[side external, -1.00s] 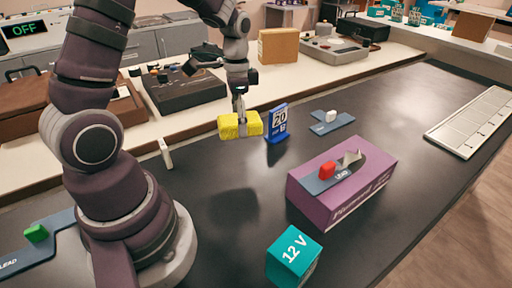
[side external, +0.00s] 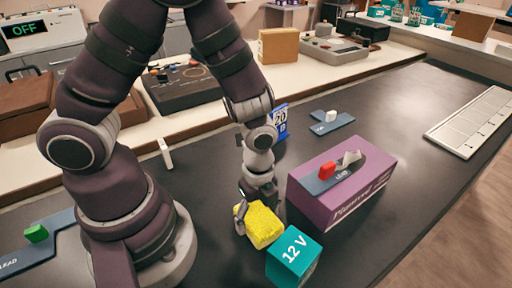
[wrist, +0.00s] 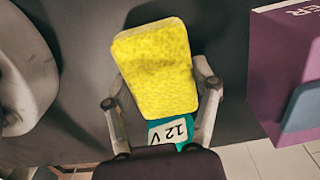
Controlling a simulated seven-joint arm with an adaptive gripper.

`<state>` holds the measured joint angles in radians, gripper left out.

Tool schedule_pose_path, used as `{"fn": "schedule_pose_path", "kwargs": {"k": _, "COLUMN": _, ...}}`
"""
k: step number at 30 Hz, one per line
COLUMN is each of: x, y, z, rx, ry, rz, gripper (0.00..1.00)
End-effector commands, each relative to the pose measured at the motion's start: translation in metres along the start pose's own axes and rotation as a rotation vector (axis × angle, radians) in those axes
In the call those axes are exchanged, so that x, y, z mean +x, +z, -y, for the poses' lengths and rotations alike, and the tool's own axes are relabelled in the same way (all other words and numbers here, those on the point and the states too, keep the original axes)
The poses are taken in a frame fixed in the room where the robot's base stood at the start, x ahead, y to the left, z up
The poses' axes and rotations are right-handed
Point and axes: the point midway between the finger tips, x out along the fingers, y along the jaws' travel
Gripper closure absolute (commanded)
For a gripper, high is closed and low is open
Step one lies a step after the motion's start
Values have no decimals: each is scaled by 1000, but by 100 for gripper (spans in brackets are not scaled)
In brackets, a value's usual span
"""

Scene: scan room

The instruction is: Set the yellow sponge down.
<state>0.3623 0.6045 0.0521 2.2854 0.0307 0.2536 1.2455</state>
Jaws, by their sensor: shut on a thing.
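The yellow sponge (side external: 263,226) is held in my gripper (side external: 258,212), close to the teal 12 V block (side external: 294,256) in the side view. In the wrist view the sponge (wrist: 157,68) sits between the two fingers of my gripper (wrist: 161,100), which are shut on its sides. The sponge covers part of the teal block (wrist: 190,147) there. I cannot tell whether the sponge touches the black table top or the block.
A purple box (side external: 345,185) with a blue LEAD piece and red block on it stands just right of my gripper. A blue calendar stand (side external: 281,118) is partly hidden behind my arm.

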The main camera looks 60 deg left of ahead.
Motion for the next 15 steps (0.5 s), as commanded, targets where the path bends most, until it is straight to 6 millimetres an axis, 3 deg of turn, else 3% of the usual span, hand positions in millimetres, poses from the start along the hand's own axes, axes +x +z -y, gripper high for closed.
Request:
{"fn": "schedule_pose_path", "kwargs": {"k": 11, "x": 6, "y": 0, "z": 0, "rx": -1, "ry": -1, "rz": -1, "gripper": 52}}
{"fn": "schedule_pose_path", "kwargs": {"k": 12, "x": 6, "y": 0, "z": 0, "rx": -1, "ry": -2, "rz": -1, "gripper": 34}}
{"fn": "schedule_pose_path", "kwargs": {"k": 15, "x": 6, "y": 0, "z": 0, "rx": -2, "ry": -2, "rz": -1, "gripper": 21}}
